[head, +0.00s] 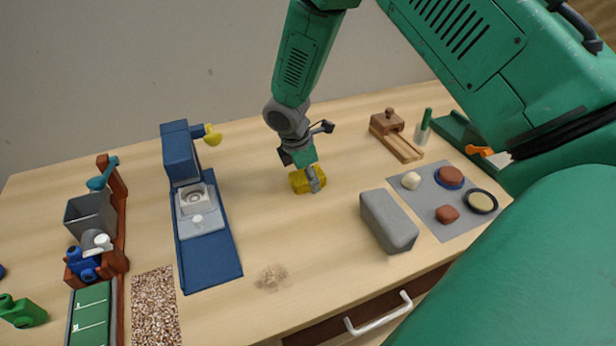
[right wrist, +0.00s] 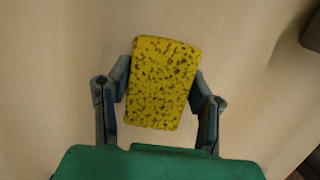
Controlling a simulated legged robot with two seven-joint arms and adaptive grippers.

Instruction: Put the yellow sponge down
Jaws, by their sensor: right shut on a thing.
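The yellow sponge (head: 299,182) is in my right gripper (head: 312,178), over the middle of the wooden table. In the right wrist view the sponge (right wrist: 163,82) is a speckled yellow block. The two fingers of the right gripper (right wrist: 161,95) press on its left and right sides. The sponge is at or close to the table top; I cannot tell whether it touches. My left gripper is not in view.
A blue machine (head: 210,240) stands to the left. A grey block (head: 388,220) and a grey mat (head: 455,229) with several small items lie to the right. A brown stain (head: 272,278) marks the table in front. Bare wood surrounds the sponge.

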